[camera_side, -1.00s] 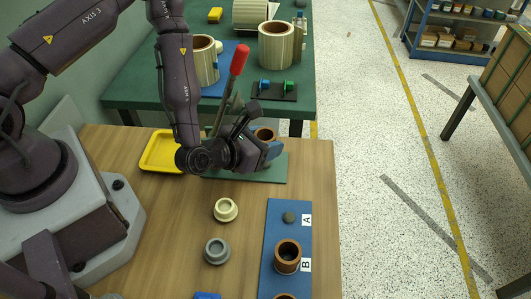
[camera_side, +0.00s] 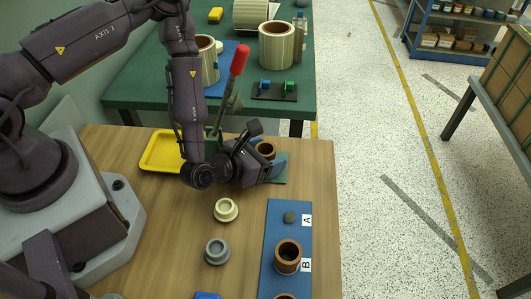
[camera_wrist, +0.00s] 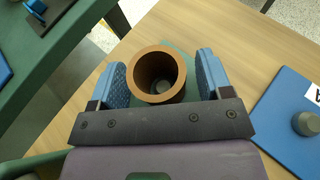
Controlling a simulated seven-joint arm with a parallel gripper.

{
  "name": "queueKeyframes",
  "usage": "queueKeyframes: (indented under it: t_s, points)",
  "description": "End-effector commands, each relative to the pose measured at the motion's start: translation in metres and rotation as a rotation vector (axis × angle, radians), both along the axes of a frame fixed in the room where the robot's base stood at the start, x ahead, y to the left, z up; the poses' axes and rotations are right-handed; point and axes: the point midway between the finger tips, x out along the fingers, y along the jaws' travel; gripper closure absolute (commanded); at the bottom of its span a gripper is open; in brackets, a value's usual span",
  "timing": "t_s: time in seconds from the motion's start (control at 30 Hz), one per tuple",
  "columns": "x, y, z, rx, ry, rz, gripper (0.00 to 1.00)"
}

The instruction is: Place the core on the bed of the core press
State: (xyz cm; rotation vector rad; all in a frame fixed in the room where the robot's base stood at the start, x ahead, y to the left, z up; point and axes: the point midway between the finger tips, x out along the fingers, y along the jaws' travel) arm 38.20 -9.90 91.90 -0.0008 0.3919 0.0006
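The core is a brown, hollow cylinder (camera_wrist: 135,72); it also shows in the side view (camera_side: 265,149), partly hidden by my gripper. It stands upright over the green bed of the core press (camera_side: 281,181). A grey round shape shows inside its bore. The press lever has a red handle (camera_side: 239,59) and rises behind my wrist. My gripper (camera_wrist: 162,72) has its blue fingers on either side of the core. A gap shows at the right finger; the left finger is close to the core. Whether the core rests fully on the bed is hard to tell.
A blue board (camera_side: 276,222) has a bare grey peg (camera_side: 289,217) at A and a brown core (camera_side: 288,256) at B. A cream ring (camera_side: 226,209) and a grey ring (camera_side: 217,251) lie left of it. A yellow tray (camera_side: 160,153) stands left of my wrist.

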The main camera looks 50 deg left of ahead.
Motion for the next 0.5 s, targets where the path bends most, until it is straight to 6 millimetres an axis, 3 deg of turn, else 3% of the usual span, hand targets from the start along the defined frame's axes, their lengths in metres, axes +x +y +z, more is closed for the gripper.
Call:
queueKeyframes:
  t_s: [0.17,0.5]
  points:
    - [0.0,0.0,0.004,0.0,-0.002,0.0,0.28]
    - [-0.05,0.0,0.023,-0.001,0.005,-0.001,0.28]
